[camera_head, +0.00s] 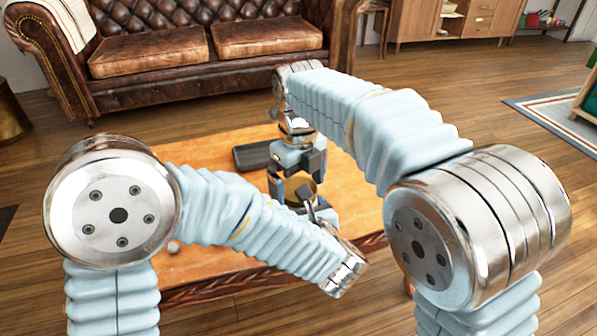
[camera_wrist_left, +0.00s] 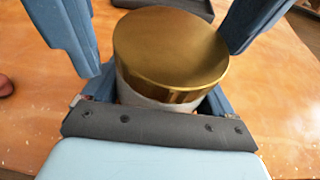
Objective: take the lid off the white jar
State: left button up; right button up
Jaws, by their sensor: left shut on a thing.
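The white jar (camera_wrist_left: 135,96) stands within my left gripper, with its round gold lid (camera_wrist_left: 170,45) on top. In the head view the lid (camera_head: 299,187) shows between the two grippers, and the jar's body is mostly hidden. My left gripper (camera_head: 304,212) is shut on the jar's body, below the lid. My right gripper (camera_head: 297,170) points down from above with its fingers apart. In the left wrist view its fingers stand on either side of the lid, with a visible gap at the left one; contact at the right one is unclear.
The jar is over a low wooden table (camera_head: 215,195). A dark tray (camera_head: 253,155) lies behind it to the left. A small round object (camera_head: 173,247) is near the table's front edge. A brown leather sofa (camera_head: 190,45) stands behind.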

jog(key=c, duration=1)
jog(key=n, duration=0.3)
